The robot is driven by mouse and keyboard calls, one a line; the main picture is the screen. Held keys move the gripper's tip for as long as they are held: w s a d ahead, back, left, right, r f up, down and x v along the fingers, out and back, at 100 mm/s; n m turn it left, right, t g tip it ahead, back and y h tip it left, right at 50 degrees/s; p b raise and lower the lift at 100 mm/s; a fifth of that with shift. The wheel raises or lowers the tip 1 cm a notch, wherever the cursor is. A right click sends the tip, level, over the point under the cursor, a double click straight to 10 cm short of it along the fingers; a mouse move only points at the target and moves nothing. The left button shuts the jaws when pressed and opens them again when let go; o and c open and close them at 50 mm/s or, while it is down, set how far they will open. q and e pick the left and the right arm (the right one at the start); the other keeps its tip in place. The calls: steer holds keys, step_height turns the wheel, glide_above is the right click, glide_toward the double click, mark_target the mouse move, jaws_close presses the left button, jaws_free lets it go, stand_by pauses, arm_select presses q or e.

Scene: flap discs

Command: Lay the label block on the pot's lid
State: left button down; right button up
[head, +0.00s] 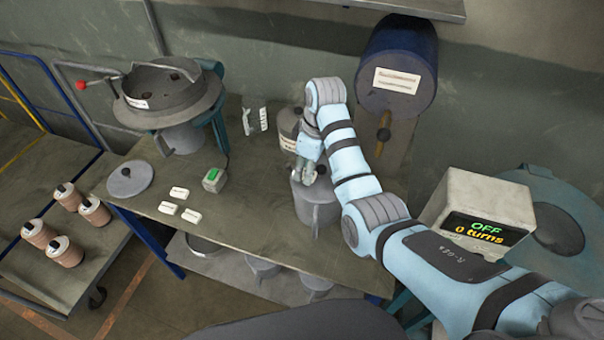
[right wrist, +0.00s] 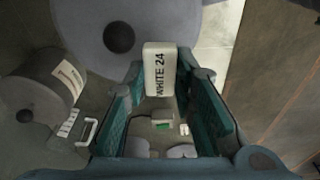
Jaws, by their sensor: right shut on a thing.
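My right gripper (head: 309,174) is over the grey pot (head: 316,208) near the table's front edge. In the right wrist view the gripper (right wrist: 166,80) is shut on a white label block (right wrist: 159,66) that reads "WHITE 24". The block is between the fingertips, over the edge of the pot's grey lid (right wrist: 80,35), beside its dark knob (right wrist: 118,37). I cannot tell whether the block touches the lid. The arm and fingers hide the block in the head view. My left gripper is not in view.
A labelled canister (head: 288,132) stands just behind the pot. Three white blocks (head: 180,192), a green-lit box (head: 214,179) and a loose lid (head: 130,179) lie further left on the table (head: 250,215). A blue drum (head: 400,65) is at the back right.

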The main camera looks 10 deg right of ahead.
steer(key=f, duration=0.2)
steer(key=shift+w+d+f, duration=0.1)
steer(key=shift+w+f, duration=0.1)
steer(key=shift+f, duration=0.2)
steer(key=shift+w+f, duration=0.15)
steer(key=shift+w, duration=0.05)
steer(key=o, duration=0.9)
steer(key=shift+s, duration=0.15)
steer(key=shift+o, duration=0.2)
